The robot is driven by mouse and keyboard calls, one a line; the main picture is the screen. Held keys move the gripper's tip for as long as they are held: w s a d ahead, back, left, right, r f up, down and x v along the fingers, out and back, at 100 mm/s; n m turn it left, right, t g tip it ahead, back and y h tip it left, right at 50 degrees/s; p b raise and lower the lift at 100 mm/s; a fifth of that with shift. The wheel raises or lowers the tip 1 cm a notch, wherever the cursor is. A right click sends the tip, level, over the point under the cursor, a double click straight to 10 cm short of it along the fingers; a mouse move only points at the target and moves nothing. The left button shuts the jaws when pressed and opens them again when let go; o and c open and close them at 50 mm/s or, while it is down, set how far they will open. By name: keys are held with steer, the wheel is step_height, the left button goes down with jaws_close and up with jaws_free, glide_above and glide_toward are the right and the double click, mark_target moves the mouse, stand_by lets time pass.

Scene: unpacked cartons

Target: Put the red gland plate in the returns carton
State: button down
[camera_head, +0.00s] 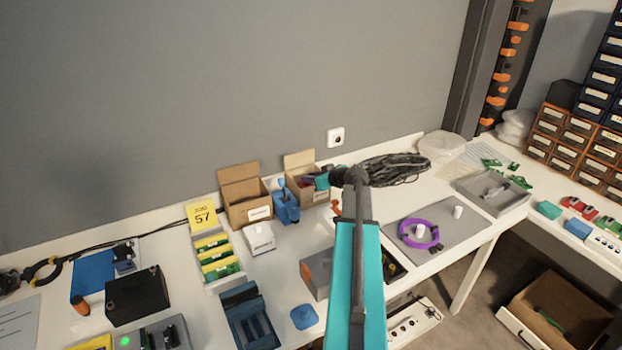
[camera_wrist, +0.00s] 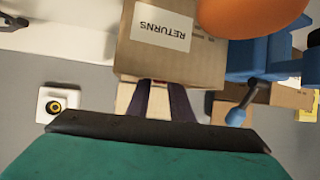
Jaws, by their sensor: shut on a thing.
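The returns carton (camera_head: 321,195) is the right one of two small open cardboard boxes by the wall. In the wrist view the carton (camera_wrist: 200,62) shows its RETURNS label upside down. My gripper (camera_head: 311,181) is at this carton's open top, and its dark fingers (camera_wrist: 158,86) reach in behind the labelled wall. The gripper is shut on the red gland plate (camera_wrist: 159,81), of which only a thin reddish sliver shows between the fingertips. The rest of the plate is hidden by the carton wall, and I cannot tell whether it touches the carton.
A second open carton (camera_head: 248,213) stands to the left. A blue device (camera_head: 286,208) stands between the cartons, close to my gripper. An orange knob (camera_head: 336,208) is just in front of the returns carton. A black cable coil (camera_head: 395,168) lies to the right.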

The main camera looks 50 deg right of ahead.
steer(key=c, duration=1.6)
jaws_free()
steer(key=shift+o, duration=0.2)
steer(key=shift+r+p, duration=0.2)
steer(key=shift+p, duration=0.1)
steer(key=shift+r+p, duration=0.6)
steer(key=shift+p, duration=0.4)
steer(key=b+v, duration=0.3)
steer(key=v, duration=0.8)
steer(key=shift+s+a, duration=0.2)
steer(key=shift+s, duration=0.2)
